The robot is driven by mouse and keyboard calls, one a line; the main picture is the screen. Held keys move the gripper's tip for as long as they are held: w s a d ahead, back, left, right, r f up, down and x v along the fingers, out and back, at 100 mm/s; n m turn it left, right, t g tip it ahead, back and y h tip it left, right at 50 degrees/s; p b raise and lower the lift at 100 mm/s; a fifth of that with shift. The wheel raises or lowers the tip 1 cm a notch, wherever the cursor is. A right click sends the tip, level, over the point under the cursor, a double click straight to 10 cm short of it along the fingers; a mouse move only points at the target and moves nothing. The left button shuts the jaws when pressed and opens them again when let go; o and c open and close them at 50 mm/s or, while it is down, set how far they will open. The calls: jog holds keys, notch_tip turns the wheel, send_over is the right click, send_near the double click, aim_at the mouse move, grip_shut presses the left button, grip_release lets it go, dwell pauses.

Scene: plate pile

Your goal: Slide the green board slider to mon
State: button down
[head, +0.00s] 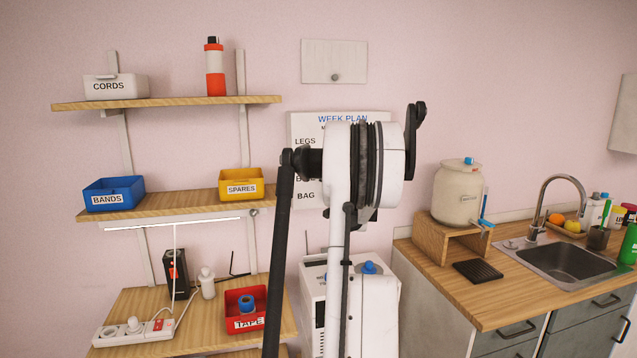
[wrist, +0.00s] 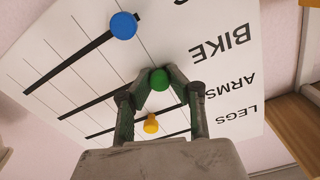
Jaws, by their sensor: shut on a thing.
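The week plan board (head: 300,128) hangs on the wall in the head view, mostly hidden behind my arm. The wrist view shows the board (wrist: 75,65) upside down, with dark slots and thin cross lines. The green slider (wrist: 159,79) is a round knob that appears to be on the BIKE row's slot, near the label end. My gripper (wrist: 158,86) is shut on it, one finger on each side. A blue slider (wrist: 123,25) and a yellow slider (wrist: 151,123) are on other rows. The day names are not visible. My gripper is hidden in the head view.
Wooden shelves with a blue BANDS bin (head: 114,194) and a yellow SPARES bin (head: 241,184) stand left of the board. A counter with a sink (head: 563,262) and a beige dispenser (head: 458,194) is on the right. A small white panel (head: 334,61) is above the board.

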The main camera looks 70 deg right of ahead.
jog(key=shift+w, duration=0.1)
jog(key=c, duration=1.6)
grip_release()
jog(key=shift+w+a, duration=0.1)
jog(key=shift+a, duration=0.1)
jog(key=shift+d, duration=0.1)
jog(key=v, duration=1.2)
